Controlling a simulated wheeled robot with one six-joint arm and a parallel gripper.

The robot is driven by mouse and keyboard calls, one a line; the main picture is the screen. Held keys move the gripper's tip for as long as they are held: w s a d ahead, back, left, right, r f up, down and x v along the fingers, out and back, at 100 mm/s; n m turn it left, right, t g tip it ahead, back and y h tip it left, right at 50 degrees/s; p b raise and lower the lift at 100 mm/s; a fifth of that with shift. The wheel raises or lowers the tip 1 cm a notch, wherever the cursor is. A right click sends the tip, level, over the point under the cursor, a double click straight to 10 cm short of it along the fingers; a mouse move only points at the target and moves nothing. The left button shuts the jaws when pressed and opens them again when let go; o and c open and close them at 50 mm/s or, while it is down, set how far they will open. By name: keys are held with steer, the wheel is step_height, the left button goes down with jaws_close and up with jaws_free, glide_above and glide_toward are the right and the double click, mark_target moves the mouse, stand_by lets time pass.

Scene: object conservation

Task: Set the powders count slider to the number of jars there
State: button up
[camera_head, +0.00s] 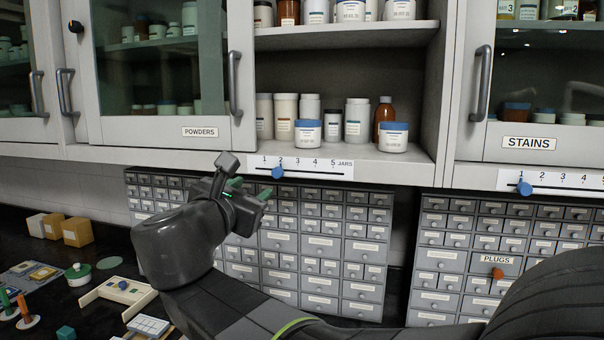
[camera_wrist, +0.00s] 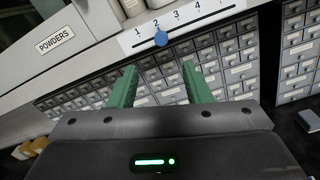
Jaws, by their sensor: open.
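The powders slider strip (camera_head: 315,173) runs along the cabinet's lower edge, marked 1 to 5 and JARS. Its blue knob (camera_head: 278,172) stands at about 2; the knob also shows in the wrist view (camera_wrist: 161,39). The POWDERS label (camera_head: 200,132) is on a glass door with several jars dimly behind it. Beside it, an open section holds several white and brown jars on two shelves, some partly hidden behind others. My gripper (camera_head: 250,188) is open and empty, just below and left of the knob. In the wrist view its green fingers (camera_wrist: 159,69) point towards the strip, apart from the knob.
A STAINS cabinet (camera_head: 529,143) with its own slider knob (camera_head: 524,188) is at right. Banks of small drawers (camera_head: 330,245) lie behind and below my gripper. A dark counter at left holds boxes (camera_head: 77,232), a green-lidded pot (camera_head: 78,275) and a wooden tray (camera_head: 112,291).

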mark_target(276, 173)
steer(key=w+d, duration=0.1)
steer(key=w, duration=0.7)
steer(key=w+d+p, duration=0.1)
steer(key=w, duration=0.3)
steer(key=shift+w+d, duration=0.35)
steer(key=shift+w, duration=0.05)
jaws_close()
